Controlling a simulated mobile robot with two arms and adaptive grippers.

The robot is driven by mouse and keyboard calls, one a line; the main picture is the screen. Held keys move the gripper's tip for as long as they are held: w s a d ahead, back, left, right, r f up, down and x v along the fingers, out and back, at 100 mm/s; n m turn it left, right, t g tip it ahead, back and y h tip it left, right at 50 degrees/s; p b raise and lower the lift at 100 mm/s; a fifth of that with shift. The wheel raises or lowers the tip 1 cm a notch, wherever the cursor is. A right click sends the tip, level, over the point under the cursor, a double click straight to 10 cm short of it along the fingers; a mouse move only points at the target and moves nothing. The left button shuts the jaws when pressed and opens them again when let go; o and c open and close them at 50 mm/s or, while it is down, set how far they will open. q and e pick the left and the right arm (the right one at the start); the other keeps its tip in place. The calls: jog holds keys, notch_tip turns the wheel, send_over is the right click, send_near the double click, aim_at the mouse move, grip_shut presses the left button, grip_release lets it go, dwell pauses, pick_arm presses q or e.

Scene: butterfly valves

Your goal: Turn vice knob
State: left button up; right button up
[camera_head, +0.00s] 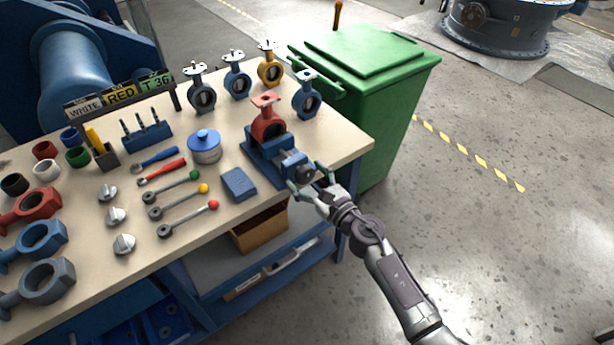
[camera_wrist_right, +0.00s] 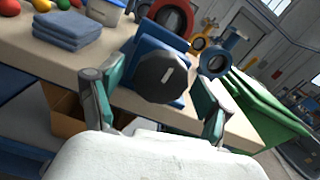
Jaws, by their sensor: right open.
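The blue vice (camera_head: 270,157) stands at the right end of the workbench with a red butterfly valve (camera_head: 267,122) held upright in it. The dark round vice knob (camera_head: 305,174) faces the bench's front edge. In the right wrist view the knob (camera_wrist_right: 163,77) shows as a black disc with a pale mark. My right gripper (camera_head: 313,184) is open, with one finger on each side of the knob. In the right wrist view its fingers (camera_wrist_right: 155,103) stand apart from the knob, with gaps visible on both sides. My left gripper is not in view.
Folded blue cloth (camera_head: 239,184) lies left of the vice on the workbench (camera_head: 340,143). Several valves, including a blue one (camera_head: 307,95), stand behind it. A green bin (camera_head: 385,85) stands to the right. A cardboard box (camera_head: 259,229) sits under the benchtop. The floor in front is clear.

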jog(key=c, duration=1.2)
jog(key=shift+o, duration=0.2)
